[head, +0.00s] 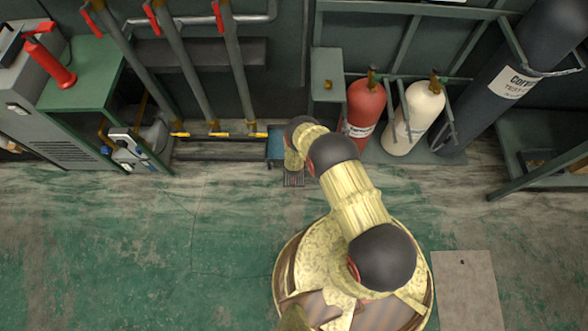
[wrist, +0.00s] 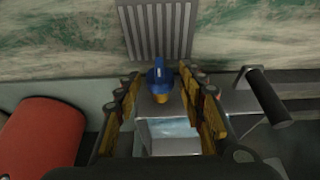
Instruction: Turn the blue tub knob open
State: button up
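My gripper (wrist: 161,80) is open, with one yellow-and-dark finger on each side of the knob. Gaps show between the knob and both fingers, and I see no contact. In the head view a blue tub (head: 275,146) stands by the wall under the pipes, beside the end of my arm. The knob and my fingertips are hidden there behind my arm.
A floor grate (head: 293,180) lies below my arm's end. A red cylinder (head: 362,108) and a cream cylinder (head: 413,117) stand close on the right. Grey pipes with red levers (head: 238,68) rise on the left. The green floor (head: 130,245) is clear.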

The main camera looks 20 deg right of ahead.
jog(key=c, duration=0.9)
jog(key=shift+s+d+y+p, duration=0.1)
jog(key=shift+d+y+p, duration=0.05)
jog(key=shift+y+p, duration=0.3)
jog(key=shift+t+y, duration=0.3)
jog(key=shift+y, duration=0.05)
jog(key=shift+s+d+f+m+t+y+b, duration=0.15)
jog(key=shift+m+t+y, duration=0.3)
jog(key=shift+y, duration=0.7)
jog(key=shift+d+f+m+t+y+b, duration=0.1)
jog(key=shift+d+m+t+y+b, duration=0.15)
jog(key=shift+t+y, duration=0.65)
jog(key=shift+s+d+f+m+t+y+b, duration=0.15)
jog(key=shift+m+y, duration=0.25)
jog(key=shift+y, duration=1.05)
jog(key=shift+w+y, duration=0.15)
jog(key=shift+y, duration=0.25)
jog(key=o, duration=1)
jog(key=shift+o, duration=0.5)
